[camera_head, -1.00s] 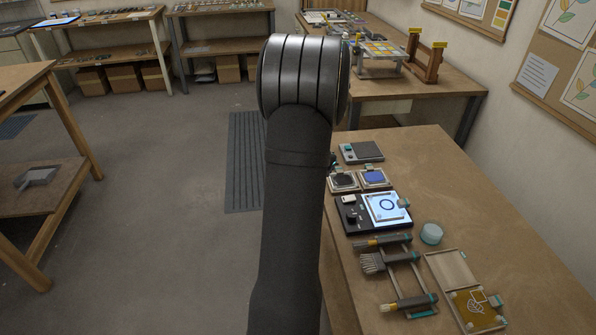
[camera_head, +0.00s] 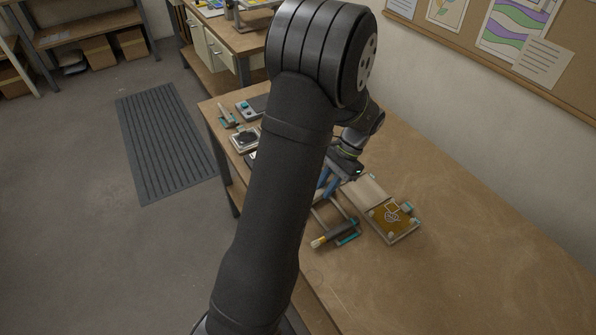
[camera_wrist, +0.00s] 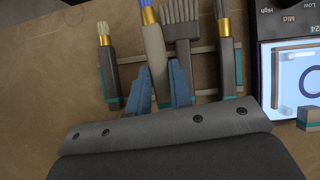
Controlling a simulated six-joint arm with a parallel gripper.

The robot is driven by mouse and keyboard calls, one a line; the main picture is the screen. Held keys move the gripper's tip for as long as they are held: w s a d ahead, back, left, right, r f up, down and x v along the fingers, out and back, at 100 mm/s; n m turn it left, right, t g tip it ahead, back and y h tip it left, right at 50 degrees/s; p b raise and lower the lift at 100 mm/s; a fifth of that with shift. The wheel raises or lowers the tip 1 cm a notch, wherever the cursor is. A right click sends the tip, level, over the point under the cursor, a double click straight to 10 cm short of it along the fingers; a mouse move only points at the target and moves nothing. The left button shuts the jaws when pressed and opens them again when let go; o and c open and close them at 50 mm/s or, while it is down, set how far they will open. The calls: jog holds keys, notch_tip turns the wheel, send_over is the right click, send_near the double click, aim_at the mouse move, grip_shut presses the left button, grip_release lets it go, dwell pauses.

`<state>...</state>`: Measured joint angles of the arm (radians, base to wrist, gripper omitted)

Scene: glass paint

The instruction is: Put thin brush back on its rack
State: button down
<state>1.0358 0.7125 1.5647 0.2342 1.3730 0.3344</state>
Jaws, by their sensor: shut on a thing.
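The thin brush (camera_wrist: 154,45) has a pale handle, a gold ferrule and a blue tip. In the wrist view, it stands between the two blue fingers of my gripper (camera_wrist: 159,88), which are shut on its handle. The brush rack (camera_wrist: 129,60) is a pale frame under it, with teal ends. The brush lies over the rack between a dark brush with pale bristles (camera_wrist: 108,70) and a wide comb-like brush (camera_wrist: 183,30). I cannot tell whether it touches the rack. In the head view, my gripper (camera_head: 332,182) is above the rack and the thin brush is hidden.
Another dark-handled brush (camera_wrist: 226,60) lies at the rack's right, near a lit tablet (camera_wrist: 292,75). In the head view, a gold-brown design plate (camera_head: 393,218) lies right of the rack. The table (camera_head: 470,240) is clear farther right.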

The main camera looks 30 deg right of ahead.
jog(key=s, duration=0.1)
jog(key=s+d+m, duration=0.1)
jog(key=s, duration=0.1)
jog(key=shift+s+d+t, duration=0.1)
jog(key=shift+s+t, duration=0.05)
jog(key=shift+t, duration=0.15)
jog(key=shift+f, duration=2.3)
jog(key=shift+f, duration=0.55)
jog(key=c, duration=1.2)
grip_release()
jog(key=v, duration=1.7)
jog(key=shift+d, duration=0.35)
